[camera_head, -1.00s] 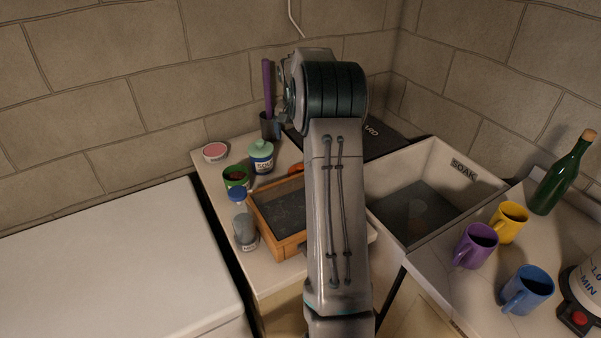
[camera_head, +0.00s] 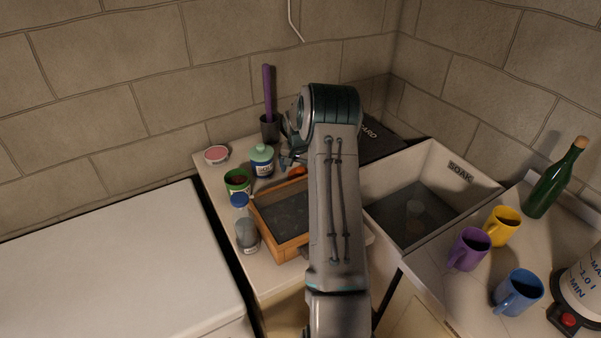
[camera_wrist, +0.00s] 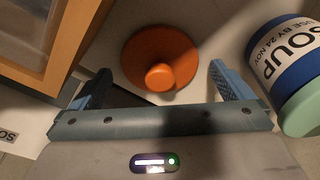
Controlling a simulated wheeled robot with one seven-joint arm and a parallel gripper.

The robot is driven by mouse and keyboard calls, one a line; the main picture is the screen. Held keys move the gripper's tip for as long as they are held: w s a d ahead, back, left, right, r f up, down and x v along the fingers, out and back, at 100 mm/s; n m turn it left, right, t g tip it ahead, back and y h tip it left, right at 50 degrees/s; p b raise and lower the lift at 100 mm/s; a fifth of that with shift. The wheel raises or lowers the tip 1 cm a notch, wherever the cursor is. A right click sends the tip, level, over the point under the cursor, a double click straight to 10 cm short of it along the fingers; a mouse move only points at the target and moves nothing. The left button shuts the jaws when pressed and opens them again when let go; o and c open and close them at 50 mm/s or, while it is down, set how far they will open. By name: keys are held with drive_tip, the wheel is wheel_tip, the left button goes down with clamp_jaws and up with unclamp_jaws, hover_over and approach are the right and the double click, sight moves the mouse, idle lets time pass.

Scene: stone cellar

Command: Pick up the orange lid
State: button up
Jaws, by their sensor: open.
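The orange lid (camera_wrist: 160,57) is a round disc with a knob and lies on the pale counter. In the wrist view it sits just ahead of and between the two fingers of my gripper (camera_wrist: 162,88), which is open and empty. In the head view only a small orange part of the lid (camera_head: 297,171) shows behind the wooden tray, beside my arm.
A blue soup jar with a green lid (camera_head: 262,160) stands close to the orange lid. The wooden-framed tray (camera_head: 277,248) is on its other side. A green can (camera_head: 237,182), a bottle (camera_head: 246,232) and a dark cup (camera_head: 270,128) stand nearby. The sink (camera_head: 443,158) is right.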

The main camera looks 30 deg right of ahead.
drive_tip(key=shift+f, duration=0.15)
drive_tip(key=c, duration=1)
